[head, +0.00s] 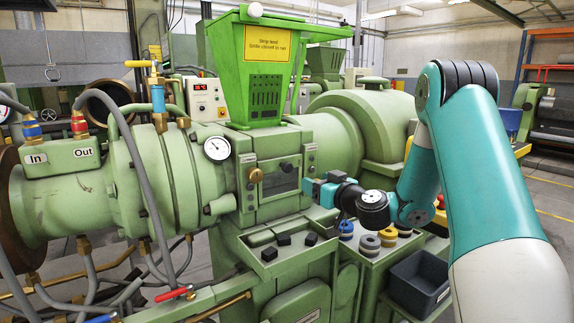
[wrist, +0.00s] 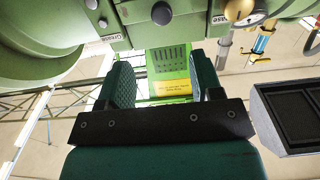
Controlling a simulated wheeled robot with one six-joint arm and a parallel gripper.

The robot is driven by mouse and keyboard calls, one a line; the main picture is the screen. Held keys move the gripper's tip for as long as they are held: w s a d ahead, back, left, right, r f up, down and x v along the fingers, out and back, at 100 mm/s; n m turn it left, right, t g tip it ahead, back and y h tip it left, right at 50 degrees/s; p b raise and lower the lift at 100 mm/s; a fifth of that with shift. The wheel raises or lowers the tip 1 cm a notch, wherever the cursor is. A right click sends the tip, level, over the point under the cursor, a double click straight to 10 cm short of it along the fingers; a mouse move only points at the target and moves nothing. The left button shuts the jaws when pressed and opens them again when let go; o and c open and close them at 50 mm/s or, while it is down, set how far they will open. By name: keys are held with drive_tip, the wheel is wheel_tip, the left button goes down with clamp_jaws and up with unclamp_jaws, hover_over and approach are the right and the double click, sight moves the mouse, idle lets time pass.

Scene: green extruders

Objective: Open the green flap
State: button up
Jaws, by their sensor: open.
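A green front panel with a dark window (head: 279,182) and a black knob (head: 287,167) is on the green extruder's body below the hopper. It looks like the flap and appears shut, though I cannot be certain it is the flap. My gripper (head: 312,189) is at the panel's right side in the head view. In the wrist view my gripper (wrist: 162,72) is open, with two dark green padded fingers apart and nothing held. A black knob (wrist: 161,13) shows beyond the fingertips on a green surface (wrist: 135,14). The gap to it is hard to judge.
The green hopper (head: 262,75) with a yellow label rises above the panel. A pressure gauge (head: 216,149) is left of it. A green tray with black blocks (head: 270,253) juts out below. Round weights (head: 369,243) and a dark bin (head: 418,281) are at lower right.

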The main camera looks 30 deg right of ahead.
sight(289, 168)
drive_tip(key=w+p, duration=0.2)
drive_tip(key=w, duration=0.2)
drive_tip(key=w+p, duration=0.3)
drive_tip(key=w, duration=0.2)
drive_tip(key=w+p, duration=0.2)
drive_tip(key=w, duration=0.2)
drive_tip(key=shift+w+a+r, duration=0.1)
drive_tip(key=shift+w+a, duration=0.15)
drive_tip(key=shift+a, duration=0.05)
drive_tip(key=shift+w+p, duration=0.35)
drive_tip(key=shift+w, duration=0.1)
clamp_jaws()
drive_tip(key=shift+f+b, duration=0.25)
drive_tip(key=shift+b, duration=0.15)
